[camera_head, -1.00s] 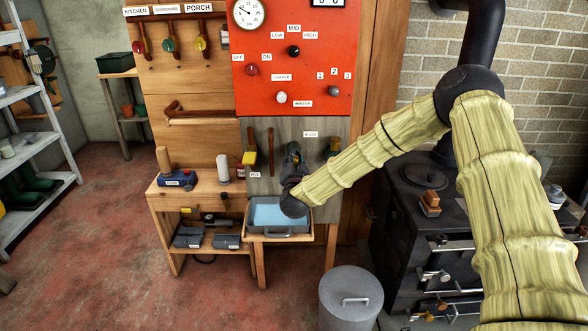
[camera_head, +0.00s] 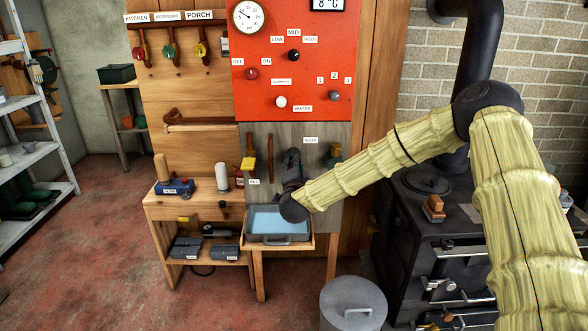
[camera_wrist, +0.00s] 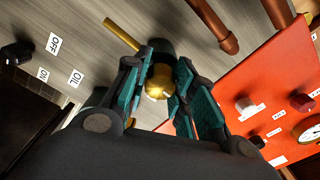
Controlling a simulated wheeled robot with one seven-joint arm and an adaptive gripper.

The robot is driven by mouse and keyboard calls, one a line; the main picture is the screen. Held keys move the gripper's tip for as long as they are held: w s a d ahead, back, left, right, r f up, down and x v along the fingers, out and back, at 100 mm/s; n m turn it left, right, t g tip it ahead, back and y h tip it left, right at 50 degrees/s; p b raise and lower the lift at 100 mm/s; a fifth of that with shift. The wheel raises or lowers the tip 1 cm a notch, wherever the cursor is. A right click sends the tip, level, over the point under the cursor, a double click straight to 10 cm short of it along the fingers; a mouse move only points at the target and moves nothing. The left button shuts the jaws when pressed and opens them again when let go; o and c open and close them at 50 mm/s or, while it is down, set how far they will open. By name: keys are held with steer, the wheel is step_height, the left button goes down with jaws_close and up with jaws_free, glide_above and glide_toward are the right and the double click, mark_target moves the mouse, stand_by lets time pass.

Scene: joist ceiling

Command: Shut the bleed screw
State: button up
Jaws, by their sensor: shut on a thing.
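My gripper (camera_wrist: 160,98) is shut on a small brass screw head (camera_wrist: 156,75), which shows between its teal-padded fingers in the wrist view. I take it for the bleed screw. Behind the screw is a dark round fitting, with a thin brass rod (camera_wrist: 122,34) slanting off to the upper left. In the head view my gripper (camera_head: 292,160) is in front of the grey board (camera_head: 262,136), above the blue tray, and hides the screw there. A small white label (camera_head: 311,140), apparently reading BLEED, is just right of the gripper.
A tray of blue liquid (camera_head: 280,222) stands on a wooden stand below the gripper. The red panel (camera_head: 330,75) with knobs is above. A yellow-handled valve (camera_head: 248,163) is to the left. A black stove (camera_head: 410,215) and a grey bin (camera_head: 352,303) are to the right.

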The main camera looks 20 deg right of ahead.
steer(key=shift+f, duration=0.15)
steer(key=o, duration=1.1)
steer(key=shift+c, duration=0.2)
steer(key=v, duration=1.2)
